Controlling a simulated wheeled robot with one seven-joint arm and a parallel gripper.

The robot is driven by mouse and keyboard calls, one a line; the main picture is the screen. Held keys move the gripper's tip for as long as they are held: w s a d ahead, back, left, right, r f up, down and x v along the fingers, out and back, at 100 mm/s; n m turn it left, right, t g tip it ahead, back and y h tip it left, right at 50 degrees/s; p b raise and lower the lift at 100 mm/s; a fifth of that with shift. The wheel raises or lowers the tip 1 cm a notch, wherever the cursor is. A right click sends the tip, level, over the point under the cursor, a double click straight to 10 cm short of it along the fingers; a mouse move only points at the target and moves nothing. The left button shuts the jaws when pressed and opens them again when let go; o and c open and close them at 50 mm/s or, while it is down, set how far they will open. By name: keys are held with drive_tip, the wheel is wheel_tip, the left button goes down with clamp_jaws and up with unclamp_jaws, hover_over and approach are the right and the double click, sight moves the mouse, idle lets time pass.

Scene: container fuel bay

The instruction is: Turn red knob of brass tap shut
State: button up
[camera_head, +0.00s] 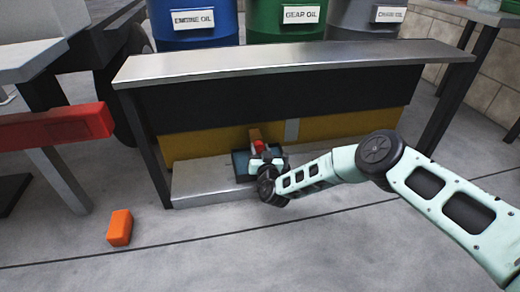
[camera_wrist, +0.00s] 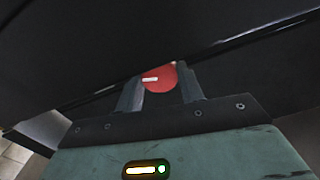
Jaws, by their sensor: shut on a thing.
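The red knob (camera_wrist: 160,78) shows between my gripper's two fingers in the wrist view. It carries a short white mark on its left part. My gripper (camera_wrist: 161,92) is shut on the knob, with one grey finger on each side. In the head view the knob (camera_head: 258,146) is a small red spot just beyond my gripper (camera_head: 262,158), under the metal-topped bench. A small brown-orange piece, perhaps the tap's body (camera_head: 255,134), shows just above it. The rest of the tap is hidden by my gripper and the dark panel.
A low grey step (camera_head: 205,183) lies beneath. An orange block (camera_head: 119,228) sits on the open floor at left. Blue, green and grey drums (camera_head: 286,20) stand behind.

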drive_tip(key=shift+m, duration=1)
drive_tip(key=o, duration=1)
drive_tip(key=shift+s+d+r+p, duration=0.1)
drive_tip(key=shift+s+d+p, duration=0.05)
drive_tip(key=shift+s+p, duration=0.4)
drive_tip(key=p+v, duration=0.9)
drive_tip(key=v, duration=0.7)
drive_tip(key=shift+s+d, duration=0.1)
drive_tip(key=shift+s, duration=0.05)
